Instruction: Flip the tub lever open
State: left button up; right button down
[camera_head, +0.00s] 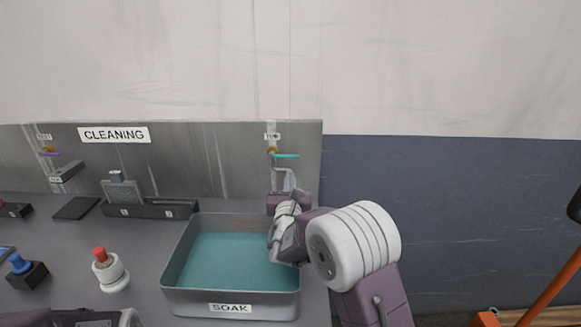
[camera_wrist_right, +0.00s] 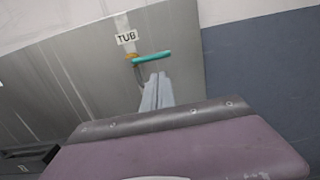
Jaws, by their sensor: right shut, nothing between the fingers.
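The tub lever is a teal bar (camera_head: 287,155) on the grey back panel, under a small label at the panel's right end. In the right wrist view the lever (camera_wrist_right: 152,57) lies nearly level, to the right of a brass-coloured fitting, and the label reads TUB. My right gripper (camera_head: 290,178) is shut and empty, its pale grey fingers just below the lever. In the right wrist view the fingertips (camera_wrist_right: 157,79) point up toward the lever, apparently with a small gap.
A grey SOAK tub (camera_head: 171,282) with teal contents stands below my right arm. A second tap with a purple lever (camera_head: 49,154) is at far left.

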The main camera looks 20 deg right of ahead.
aim_at(285, 156)
jog(key=x, duration=0.6)
jog(key=shift+w+p, duration=0.2)
jog(key=shift+p, duration=0.25)
